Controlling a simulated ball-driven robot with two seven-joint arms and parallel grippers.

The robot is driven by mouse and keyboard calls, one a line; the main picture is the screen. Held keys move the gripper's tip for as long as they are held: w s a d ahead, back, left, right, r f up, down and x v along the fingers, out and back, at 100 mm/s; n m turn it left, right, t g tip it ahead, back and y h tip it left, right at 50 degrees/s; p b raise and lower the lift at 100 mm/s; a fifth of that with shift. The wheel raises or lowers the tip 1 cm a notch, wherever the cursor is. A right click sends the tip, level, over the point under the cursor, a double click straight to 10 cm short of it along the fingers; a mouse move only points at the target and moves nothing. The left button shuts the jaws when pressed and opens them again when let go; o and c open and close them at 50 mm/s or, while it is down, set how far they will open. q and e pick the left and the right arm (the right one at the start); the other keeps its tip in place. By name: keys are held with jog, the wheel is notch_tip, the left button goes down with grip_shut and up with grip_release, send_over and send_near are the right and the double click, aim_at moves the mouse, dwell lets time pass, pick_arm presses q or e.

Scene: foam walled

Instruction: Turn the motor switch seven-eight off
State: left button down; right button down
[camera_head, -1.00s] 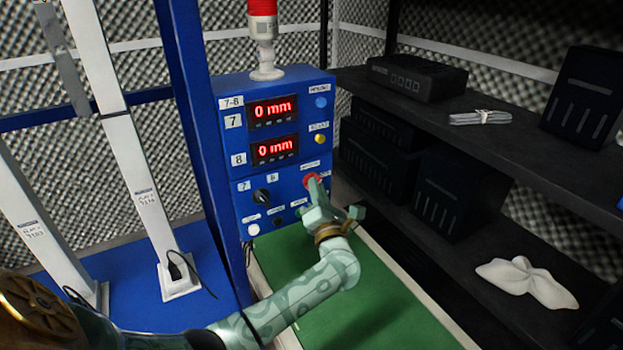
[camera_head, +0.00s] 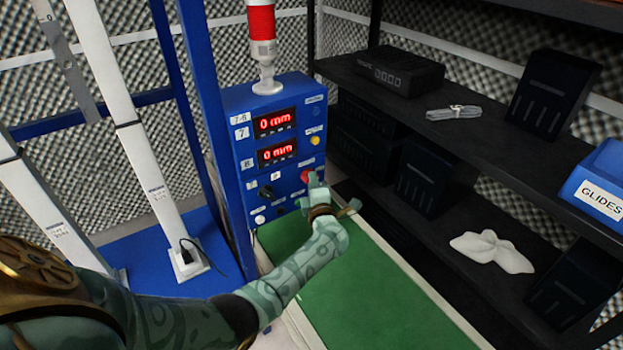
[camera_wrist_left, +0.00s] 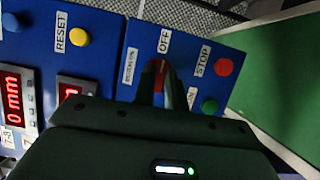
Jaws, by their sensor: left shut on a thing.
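The blue control box (camera_head: 235,101) stands at the end of a green surface, with two red displays reading 0 mm. The red motor switch (camera_head: 306,176) sits low on its right side, below a yellow button (camera_head: 315,140). My left gripper (camera_head: 314,183) is at this switch and partly covers it. In the left wrist view the fingers (camera_wrist_left: 160,88) are shut on the red switch (camera_wrist_left: 158,68), beside the OFF label (camera_wrist_left: 164,41). The fingers hide most of the switch, and its exact angle is hard to tell. My right gripper is out of view.
In the wrist view a red STOP button (camera_wrist_left: 223,67) and a green button (camera_wrist_left: 209,106) are close beside the fingers. A black knob (camera_head: 266,191) is left of the switch. Dark shelves (camera_head: 460,100) with boxes stand right. A red-white lamp (camera_head: 262,40) tops the box.

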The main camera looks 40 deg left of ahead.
pick_arm(q)
jog(key=shift+d+f+m, duration=0.1)
jog(key=shift+f+m, duration=0.05)
jog(key=shift+m, duration=0.15)
jog(key=c, duration=1.4)
grip_release()
jog(key=shift+c, duration=0.2)
